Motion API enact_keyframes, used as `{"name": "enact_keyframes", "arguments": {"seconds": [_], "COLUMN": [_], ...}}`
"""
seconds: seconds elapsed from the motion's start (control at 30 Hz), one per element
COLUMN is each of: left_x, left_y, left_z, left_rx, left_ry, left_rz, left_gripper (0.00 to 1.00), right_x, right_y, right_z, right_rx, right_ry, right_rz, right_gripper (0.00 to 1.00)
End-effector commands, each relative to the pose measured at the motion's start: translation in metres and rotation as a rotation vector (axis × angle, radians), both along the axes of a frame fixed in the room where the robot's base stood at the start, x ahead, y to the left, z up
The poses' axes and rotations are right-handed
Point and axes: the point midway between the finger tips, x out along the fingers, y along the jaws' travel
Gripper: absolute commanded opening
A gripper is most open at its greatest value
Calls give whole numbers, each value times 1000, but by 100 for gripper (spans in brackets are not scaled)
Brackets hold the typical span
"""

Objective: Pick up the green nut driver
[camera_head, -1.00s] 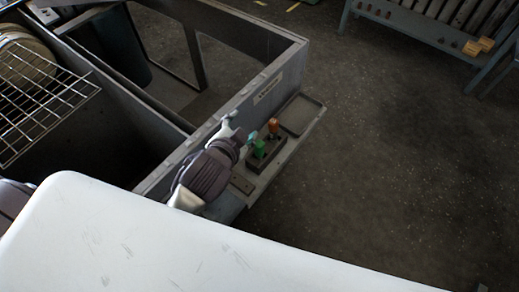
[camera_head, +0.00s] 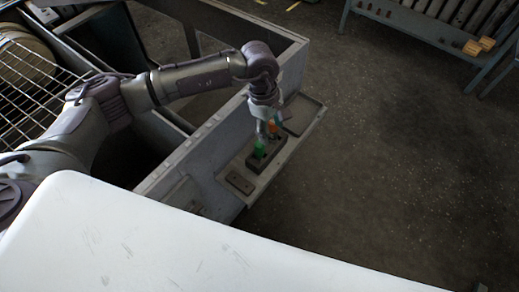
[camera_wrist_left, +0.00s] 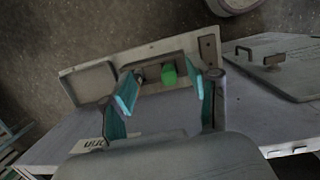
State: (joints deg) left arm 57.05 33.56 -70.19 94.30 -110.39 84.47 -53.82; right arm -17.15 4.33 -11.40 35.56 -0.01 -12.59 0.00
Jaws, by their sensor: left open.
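The green nut driver (camera_head: 259,147) stands upright in a dark holder block (camera_head: 262,162) on the ledge of the grey housing. An orange-handled driver (camera_head: 272,126) stands in the same block just behind it. My left gripper (camera_head: 267,128) is over the far end of the block, beside the green driver, and partly covers the orange one. In the left wrist view its teal fingers (camera_wrist_left: 164,96) are spread apart, with the green handle (camera_wrist_left: 169,75) showing between them, nearer the right finger. I cannot tell how far beyond the fingertips the handle lies. My right gripper is not in view.
The ledge has a shallow tray (camera_head: 303,114) at its far end and a small flat plate (camera_head: 240,182) at its near end. The housing wall (camera_head: 205,150) runs along the ledge. A wire rack (camera_head: 35,75) is at the left.

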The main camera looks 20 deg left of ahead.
Motion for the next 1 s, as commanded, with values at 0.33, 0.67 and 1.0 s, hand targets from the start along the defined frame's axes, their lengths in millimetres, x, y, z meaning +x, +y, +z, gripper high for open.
{"name": "enact_keyframes", "arguments": {"seconds": [0.33,0.67,1.0], "left_x": [13,14,18], "left_y": [45,44,38], "left_z": [-31,-79,-118], "left_rx": [180,175,175], "left_ry": [-14,-19,-16], "left_rz": [-16,-16,-15], "left_gripper": [60,60,60], "right_x": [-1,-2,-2], "right_y": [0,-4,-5], "right_z": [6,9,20], "right_rx": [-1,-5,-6], "right_ry": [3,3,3], "right_rz": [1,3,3], "right_gripper": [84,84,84]}}
